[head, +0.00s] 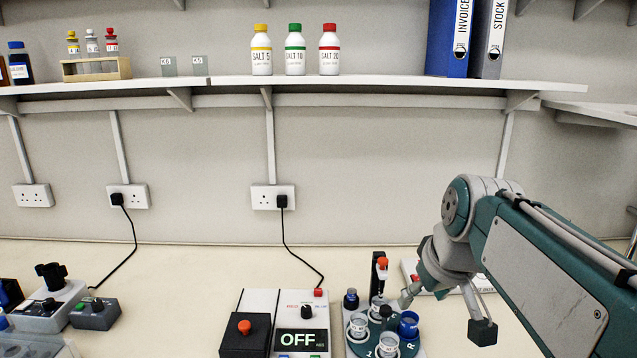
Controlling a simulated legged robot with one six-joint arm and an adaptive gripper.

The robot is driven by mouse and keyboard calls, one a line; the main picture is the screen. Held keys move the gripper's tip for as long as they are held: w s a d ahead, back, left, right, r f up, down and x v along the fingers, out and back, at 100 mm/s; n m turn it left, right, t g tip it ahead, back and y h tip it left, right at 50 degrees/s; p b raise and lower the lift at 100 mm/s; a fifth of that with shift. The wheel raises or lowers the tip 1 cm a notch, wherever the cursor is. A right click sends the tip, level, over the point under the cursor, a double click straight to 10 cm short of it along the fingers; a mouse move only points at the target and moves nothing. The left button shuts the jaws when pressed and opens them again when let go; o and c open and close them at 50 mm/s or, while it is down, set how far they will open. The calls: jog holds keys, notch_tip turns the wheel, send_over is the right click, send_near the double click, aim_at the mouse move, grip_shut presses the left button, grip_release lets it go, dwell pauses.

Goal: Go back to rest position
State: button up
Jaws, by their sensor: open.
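My gripper (446,311) is at the lower right, at the end of the green and grey arm, pointing down over the bench. Its two fingers are spread apart with nothing seen between them. The left finger is beside the round green carousel (367,352), which holds several small cups, including a blue cup (408,324) and clear cups (389,344). The right finger hangs over bare bench. I cannot tell whether the left finger touches anything. The arm hides part of the bench and of a white device (411,268) behind it.
A control box reading OFF (301,342) and a black box with a red button (244,328) stand left of the carousel. An upright black holder (379,269) rises behind it. Grey devices (94,314) sit far left. A shelf (380,84) with bottles and binders runs above. Bench between is clear.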

jog(key=s+f+m+t+h, duration=0.1)
jog(key=s+f+m, duration=0.2)
jog(key=s+f, duration=0.7)
jog(key=s, duration=0.4)
jog(key=shift+s+f, duration=0.25)
